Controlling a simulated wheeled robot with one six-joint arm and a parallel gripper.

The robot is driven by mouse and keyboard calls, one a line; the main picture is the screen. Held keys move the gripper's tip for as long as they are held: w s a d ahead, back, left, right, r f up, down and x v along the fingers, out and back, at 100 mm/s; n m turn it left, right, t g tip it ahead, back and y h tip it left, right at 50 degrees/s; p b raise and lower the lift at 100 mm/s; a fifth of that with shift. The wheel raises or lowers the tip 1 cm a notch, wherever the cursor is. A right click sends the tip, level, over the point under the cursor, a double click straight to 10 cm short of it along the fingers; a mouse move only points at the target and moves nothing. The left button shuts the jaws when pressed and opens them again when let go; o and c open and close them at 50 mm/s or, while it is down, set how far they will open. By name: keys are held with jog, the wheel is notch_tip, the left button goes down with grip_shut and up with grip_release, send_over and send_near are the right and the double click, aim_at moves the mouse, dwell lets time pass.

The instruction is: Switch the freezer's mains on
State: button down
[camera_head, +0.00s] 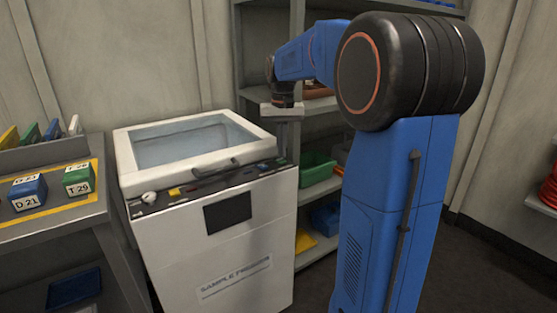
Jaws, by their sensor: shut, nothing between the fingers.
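The white freezer (240,240), labelled "SAMPLE FREEZER", stands left of my arm. Its pale-framed glass lid (190,145) looks closed. A dark control strip (215,183) runs along the top front edge, with a white knob (149,198) at its left end, a yellow control (175,191) beside it, and small red, blue and green controls toward the right. I cannot tell which is the mains switch or how it is set. My gripper (283,145) is shut and empty, pointing down near the freezer's right end. Its fingertips are small and hard to make out.
A grey bench (50,220) on the left holds a blue block (28,192) and a green block (78,179), with coloured plates in a rack behind. Grey shelves (318,190) with bins stand behind my arm. Red coils (549,188) show at the right edge.

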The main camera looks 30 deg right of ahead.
aim_at(282, 161)
jog(key=shift+f, duration=0.75)
dwell(0.5)
jog(key=shift+r, duration=0.15)
notch_tip(282, 161, up, 7)
dwell(0.9)
dwell(0.5)
